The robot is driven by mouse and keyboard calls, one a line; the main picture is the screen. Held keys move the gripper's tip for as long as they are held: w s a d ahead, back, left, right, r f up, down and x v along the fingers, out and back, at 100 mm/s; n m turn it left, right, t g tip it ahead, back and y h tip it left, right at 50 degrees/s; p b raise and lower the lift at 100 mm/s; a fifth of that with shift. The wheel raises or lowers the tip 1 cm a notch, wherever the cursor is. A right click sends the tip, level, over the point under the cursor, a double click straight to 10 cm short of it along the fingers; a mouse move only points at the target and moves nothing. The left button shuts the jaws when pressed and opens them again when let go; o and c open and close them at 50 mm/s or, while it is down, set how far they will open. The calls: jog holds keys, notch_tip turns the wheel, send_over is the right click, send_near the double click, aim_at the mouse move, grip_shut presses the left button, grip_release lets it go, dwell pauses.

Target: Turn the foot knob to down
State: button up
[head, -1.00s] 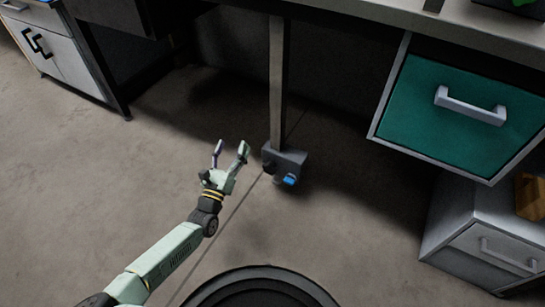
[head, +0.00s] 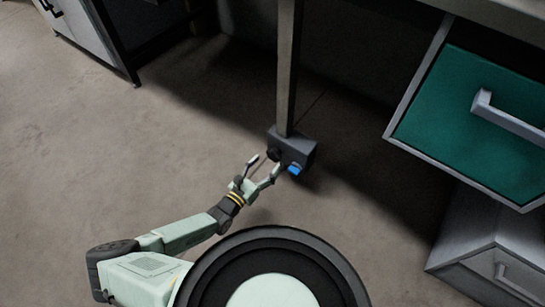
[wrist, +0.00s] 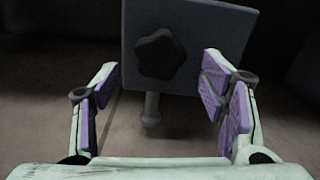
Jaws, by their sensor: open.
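The foot knob is a dark, lobed knob (wrist: 159,54) on the front face of a grey box (wrist: 205,25) at the foot of a table leg. In the head view the knob (head: 273,154) shows small on the left of the grey box (head: 299,146), with a blue part (head: 294,169) to its right. My gripper (head: 264,166) is open and empty, just in front of the knob. In the wrist view my gripper (wrist: 160,93) has its purple-padded fingers spread to either side, and the knob lies beyond and between them, apart from both pads.
A metal leg (head: 286,75) rises from the box to the bench. A teal drawer (head: 470,120) juts out at right, above a grey cabinet (head: 490,245). A white cabinet (head: 88,32) stands at the upper left. The floor (head: 120,160) at left is clear.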

aim_at(272, 157)
jog(key=shift+x, duration=2.3)
jog(key=shift+c, duration=0.2)
jog(key=c, duration=1.1)
jog(key=shift+c, duration=0.2)
